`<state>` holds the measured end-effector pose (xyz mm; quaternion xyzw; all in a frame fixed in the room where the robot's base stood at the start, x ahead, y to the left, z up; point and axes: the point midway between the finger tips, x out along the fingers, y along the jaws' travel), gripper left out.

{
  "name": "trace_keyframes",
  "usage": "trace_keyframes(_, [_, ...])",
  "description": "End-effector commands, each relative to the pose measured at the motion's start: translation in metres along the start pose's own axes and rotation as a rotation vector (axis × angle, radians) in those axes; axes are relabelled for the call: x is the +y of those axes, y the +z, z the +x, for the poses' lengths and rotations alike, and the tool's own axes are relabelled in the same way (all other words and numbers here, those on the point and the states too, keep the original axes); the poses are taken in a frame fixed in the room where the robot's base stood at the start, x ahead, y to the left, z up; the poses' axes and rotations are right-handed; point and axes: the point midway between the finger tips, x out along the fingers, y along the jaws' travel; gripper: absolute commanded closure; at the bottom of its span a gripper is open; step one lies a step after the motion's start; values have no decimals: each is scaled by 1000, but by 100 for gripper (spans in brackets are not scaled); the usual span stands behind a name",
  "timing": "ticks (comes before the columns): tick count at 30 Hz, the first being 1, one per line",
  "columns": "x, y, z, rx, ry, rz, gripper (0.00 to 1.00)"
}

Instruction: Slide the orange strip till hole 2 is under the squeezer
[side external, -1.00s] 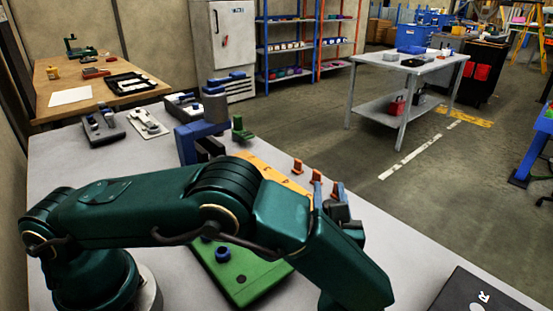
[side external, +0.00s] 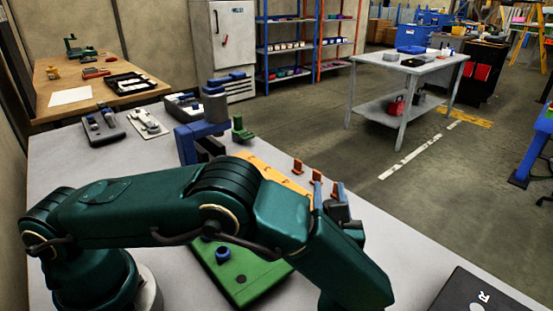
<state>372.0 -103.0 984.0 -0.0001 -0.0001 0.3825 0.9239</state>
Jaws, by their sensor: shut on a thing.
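The orange strip (side external: 272,171) lies on the grey bench, running from near the blue squeezer toward my gripper. Much of its near side is hidden behind my arm. The blue squeezer (side external: 188,143) with its grey cylinder (side external: 214,104) stands at the strip's far left end. I cannot make out which hole is under it. My gripper (side external: 338,200) is at the strip's right end, partly hidden by my wrist. It is shut on the strip, though the contact itself is hard to see.
Orange-brown upright pegs (side external: 298,167) stand along the strip's far side. A green plate (side external: 240,272) with a blue knob (side external: 222,254) lies below my arm. A small green piece (side external: 241,130) stands beside the squeezer. A dark box (side external: 485,296) is at the bench's front right.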

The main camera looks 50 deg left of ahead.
Motion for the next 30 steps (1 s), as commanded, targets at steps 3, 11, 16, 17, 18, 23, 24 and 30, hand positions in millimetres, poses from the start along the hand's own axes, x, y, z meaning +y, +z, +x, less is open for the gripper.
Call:
trace_keyframes(3, [0,0,0,1,0,1,100])
trace_keyframes(11, [19,0,19,-2,6,5,100])
trace_keyframes(16, [41,0,41,-1,7,6,100])
trace_keyframes(17, [45,0,45,-1,7,5,100])
trace_keyframes(18, [50,0,50,-1,7,5,100])
trace_keyframes(23, [66,0,66,-1,4,3,100])
trace_keyframes(24, [69,0,68,0,4,3,100])
trace_keyframes(30, [71,0,71,2,0,0,100])
